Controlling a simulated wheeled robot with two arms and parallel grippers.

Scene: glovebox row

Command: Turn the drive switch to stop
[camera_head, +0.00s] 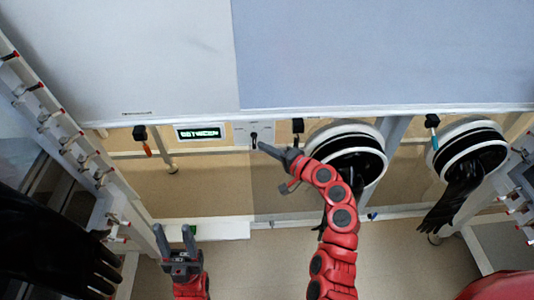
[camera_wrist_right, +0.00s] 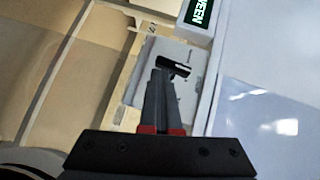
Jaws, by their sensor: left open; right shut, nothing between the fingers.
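The drive switch is a black knob (camera_head: 254,139) on a pale plate below the cabinet's front edge. In the right wrist view the knob (camera_wrist_right: 175,66) lies tilted across the plate (camera_wrist_right: 152,62). My right gripper (camera_head: 264,149) is shut and empty, with its tips right beside the knob. In the right wrist view its fingertips (camera_wrist_right: 163,76) overlap the knob's near side; I cannot tell whether they touch it. My left gripper (camera_head: 175,236) is open and empty, low at the left, far from the switch.
Two round glove ports (camera_head: 357,130) (camera_head: 468,130) are at the right, with black gloves. A white rack (camera_head: 60,130) stands at the left. Black holders hang along the cabinet's edge.

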